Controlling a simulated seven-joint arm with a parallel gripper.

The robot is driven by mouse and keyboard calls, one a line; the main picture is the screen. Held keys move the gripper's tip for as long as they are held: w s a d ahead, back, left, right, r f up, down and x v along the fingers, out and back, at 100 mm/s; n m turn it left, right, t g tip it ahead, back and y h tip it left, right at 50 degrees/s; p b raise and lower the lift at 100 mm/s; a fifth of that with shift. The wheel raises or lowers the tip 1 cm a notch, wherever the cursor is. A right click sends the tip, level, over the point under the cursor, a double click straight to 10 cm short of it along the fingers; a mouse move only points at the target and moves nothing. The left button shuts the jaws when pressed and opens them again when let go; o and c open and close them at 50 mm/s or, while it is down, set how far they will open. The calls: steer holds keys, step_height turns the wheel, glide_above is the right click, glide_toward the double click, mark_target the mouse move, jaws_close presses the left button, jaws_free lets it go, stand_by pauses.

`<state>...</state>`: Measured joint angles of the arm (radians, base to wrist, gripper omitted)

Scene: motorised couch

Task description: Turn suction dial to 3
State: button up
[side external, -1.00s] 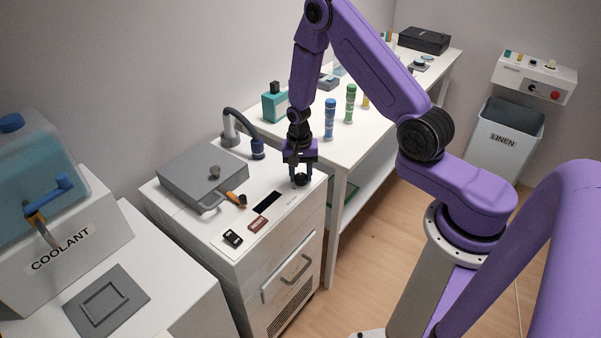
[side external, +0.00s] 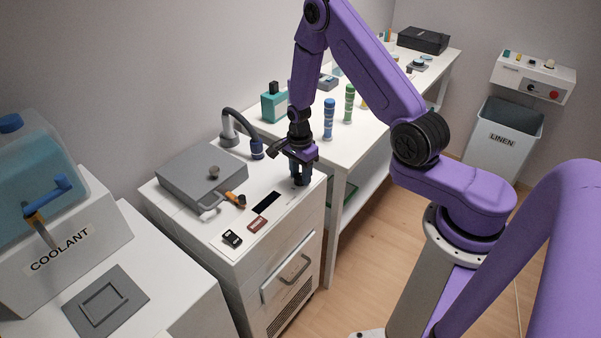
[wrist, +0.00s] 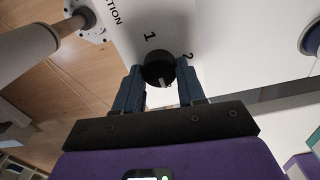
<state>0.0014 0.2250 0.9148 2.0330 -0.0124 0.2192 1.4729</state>
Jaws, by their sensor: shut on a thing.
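The suction dial (wrist: 158,68) is a round black knob on the white cabinet top. In the wrist view it sits between the two blue fingers of my gripper (wrist: 159,86), which is shut on it. A short pale mark shows on its lower side, towards my palm, away from the printed 1 (wrist: 149,37) and 2 (wrist: 188,57). The number 3 is not visible. In the side view my gripper (side external: 300,174) points down at the right end of the cabinet top and mostly hides the dial.
Bottles (side external: 329,120) stand on the bench behind.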

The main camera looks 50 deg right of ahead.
mark_target(299, 175)
steer(key=shift+m, duration=0.3)
stand_by(0.4)
steer(key=o, duration=1.1)
steer(key=shift+c, duration=0.2)
step_height(299, 175, up, 18)
steer(key=shift+w+f, duration=0.25)
